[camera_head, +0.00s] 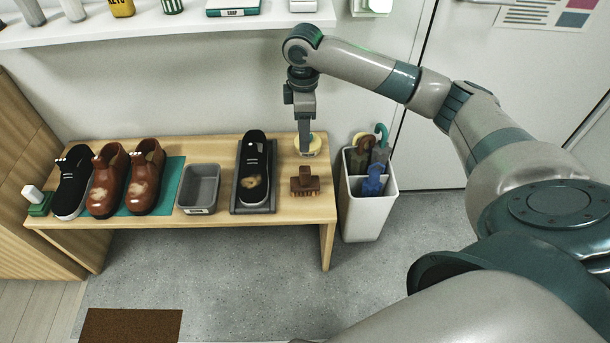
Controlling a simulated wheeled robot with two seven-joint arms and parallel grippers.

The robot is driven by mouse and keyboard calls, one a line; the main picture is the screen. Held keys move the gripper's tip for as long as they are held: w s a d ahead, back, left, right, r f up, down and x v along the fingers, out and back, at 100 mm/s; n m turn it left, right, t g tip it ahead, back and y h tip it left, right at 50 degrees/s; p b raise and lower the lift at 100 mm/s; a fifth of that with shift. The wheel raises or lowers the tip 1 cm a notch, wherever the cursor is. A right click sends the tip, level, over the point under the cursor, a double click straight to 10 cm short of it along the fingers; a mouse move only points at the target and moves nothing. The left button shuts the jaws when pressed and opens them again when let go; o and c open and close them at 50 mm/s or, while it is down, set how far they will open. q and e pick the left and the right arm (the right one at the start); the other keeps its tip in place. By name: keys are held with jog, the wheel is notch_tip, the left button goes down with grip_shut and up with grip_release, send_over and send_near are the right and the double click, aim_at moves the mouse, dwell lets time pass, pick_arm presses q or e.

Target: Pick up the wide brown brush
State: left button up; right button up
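The wide brown brush (305,187) sits at the right end of the wooden bench, bristles down, with a narrower upright handle on top. My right gripper (304,148) comes in from the right and points down. In the picture its tip is just above the brush, apart from it, and overlaps a round pale-yellow item (315,145) behind it. I cannot tell whether its fingers are open or shut; nothing clearly hangs from it. My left gripper is not in view.
The wooden bench (225,220) also holds a black shoe (254,160) on a dark tray (240,207), a grey bin (199,187), brown shoes (107,185) and another black shoe (73,180). A white umbrella stand (368,217) adjoins the bench's right end. A shelf (150,28) hangs above.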

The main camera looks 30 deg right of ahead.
aim_at(304, 168)
jog(key=shift+d+r, duration=0.1)
dwell(0.3)
notch_tip(304, 168, down, 12)
jog(key=shift+r+b, duration=0.1)
jog(key=shift+b, duration=0.8)
jog(key=shift+f, duration=0.25)
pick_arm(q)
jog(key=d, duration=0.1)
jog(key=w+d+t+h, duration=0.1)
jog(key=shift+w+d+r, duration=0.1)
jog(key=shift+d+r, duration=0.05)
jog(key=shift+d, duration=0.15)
pick_arm(e)
jog(key=shift+f, duration=0.1)
